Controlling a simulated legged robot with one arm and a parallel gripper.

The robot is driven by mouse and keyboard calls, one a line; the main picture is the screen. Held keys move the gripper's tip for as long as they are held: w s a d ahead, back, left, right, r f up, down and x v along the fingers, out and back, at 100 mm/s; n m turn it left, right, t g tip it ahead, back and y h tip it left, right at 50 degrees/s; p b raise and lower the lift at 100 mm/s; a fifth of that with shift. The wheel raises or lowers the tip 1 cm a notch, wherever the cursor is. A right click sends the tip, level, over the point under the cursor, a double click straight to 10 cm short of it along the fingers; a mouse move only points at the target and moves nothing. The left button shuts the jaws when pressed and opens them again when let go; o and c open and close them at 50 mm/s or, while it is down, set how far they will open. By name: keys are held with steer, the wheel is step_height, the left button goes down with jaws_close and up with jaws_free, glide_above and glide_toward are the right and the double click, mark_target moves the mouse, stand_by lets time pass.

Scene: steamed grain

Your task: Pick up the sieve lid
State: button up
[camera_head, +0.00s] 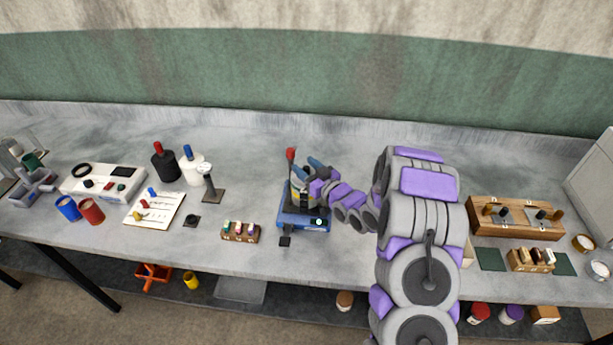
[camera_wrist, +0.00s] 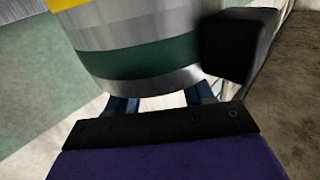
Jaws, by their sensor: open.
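A sieve stack (camera_head: 297,197) stands on a blue shaker base (camera_head: 304,222). In the wrist view the sieve stack (camera_wrist: 140,58) fills the upper middle, with silver, green and yellow bands. I cannot tell the lid apart from the rest of the stack; my arm covers part of its top. My gripper (camera_head: 307,170) is at the top of the stack, its blue fingers apart. In the wrist view my gripper (camera_wrist: 162,103) shows the finger bases at the stack's edge, with the fingertips hidden. I cannot tell whether they touch it.
A red-topped post (camera_head: 291,157) rises close beside the stack. A black block (camera_wrist: 238,45) is near the stack in the wrist view. A small wooden rack (camera_head: 240,233) stands left of the shaker. A wooden box (camera_head: 515,219) stands at right. The bench behind the shaker is clear.

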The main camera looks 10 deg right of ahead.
mark_target(306, 167)
steer(key=shift+a, duration=0.1)
jaws_close()
stand_by(0.3)
steer(key=shift+r, duration=0.1)
steer(key=shift+r, duration=0.25)
step_height(306, 167, up, 3)
steer(key=shift+r+p, duration=0.15)
steer(key=shift+p, duration=0.3)
steer(key=s+a+p, duration=0.3)
steer(key=s+p, duration=0.2)
steer(key=s, duration=0.2)
steer(key=s+a+r+p, duration=0.1)
steer(key=s+a+p, duration=0.2)
steer(key=s+p, duration=0.3)
steer(key=shift+s, duration=0.9)
